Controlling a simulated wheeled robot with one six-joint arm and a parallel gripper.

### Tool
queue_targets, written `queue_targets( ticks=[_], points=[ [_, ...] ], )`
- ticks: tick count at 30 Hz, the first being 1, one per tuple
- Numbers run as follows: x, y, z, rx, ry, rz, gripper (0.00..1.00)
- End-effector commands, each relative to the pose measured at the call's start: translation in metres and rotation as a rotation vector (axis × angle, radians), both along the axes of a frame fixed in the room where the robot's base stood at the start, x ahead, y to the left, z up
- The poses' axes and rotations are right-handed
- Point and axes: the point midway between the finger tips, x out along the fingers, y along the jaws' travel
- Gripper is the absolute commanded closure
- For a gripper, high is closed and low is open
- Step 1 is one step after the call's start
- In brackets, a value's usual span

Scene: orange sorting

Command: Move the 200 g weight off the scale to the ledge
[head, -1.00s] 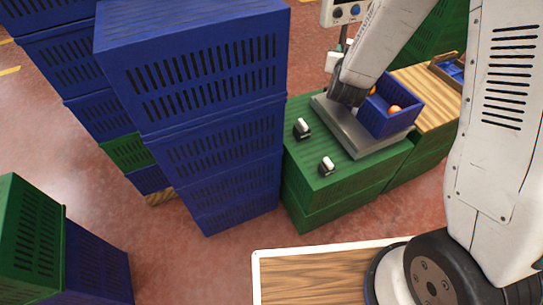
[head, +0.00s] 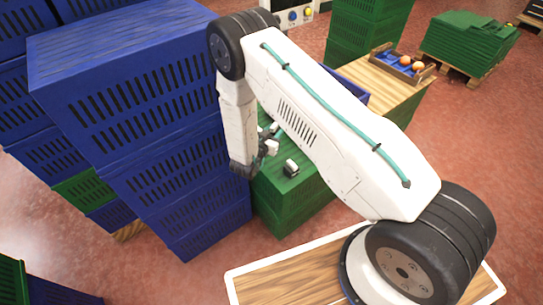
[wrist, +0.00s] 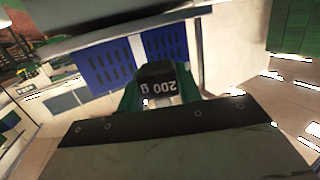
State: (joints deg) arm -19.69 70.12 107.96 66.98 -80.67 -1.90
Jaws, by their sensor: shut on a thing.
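The 200 g weight (wrist: 158,80), a black block with white "200 g" lettering upside down, sits between my gripper's fingers in the wrist view. My gripper (wrist: 158,97) is shut on it. In the head view my gripper (head: 266,150) hangs beside the blue crate stack, over the left edge of the green crates (head: 292,205); the held weight is not clear there. The scale's platform is hidden behind my arm; its display (head: 294,14) shows at the top. No separate ledge can be made out.
A small dark and white weight (head: 290,167) stands on the green crate top, with another partly hidden behind the gripper. The tall blue crate stack (head: 140,95) is close left of my gripper. A wooden tray with oranges (head: 403,63) lies at the back right.

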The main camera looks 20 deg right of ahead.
Motion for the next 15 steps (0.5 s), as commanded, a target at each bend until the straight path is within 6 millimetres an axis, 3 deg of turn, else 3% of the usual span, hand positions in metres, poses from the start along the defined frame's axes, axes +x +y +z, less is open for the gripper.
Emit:
queue_targets(
  ticks=[6, 15],
  points=[
    [-0.013, -0.001, -0.033, -0.001, 0.001, -0.040, 0.94],
    [-0.013, -0.001, -0.080, 0.000, -0.001, -0.042, 0.94]
  ],
)
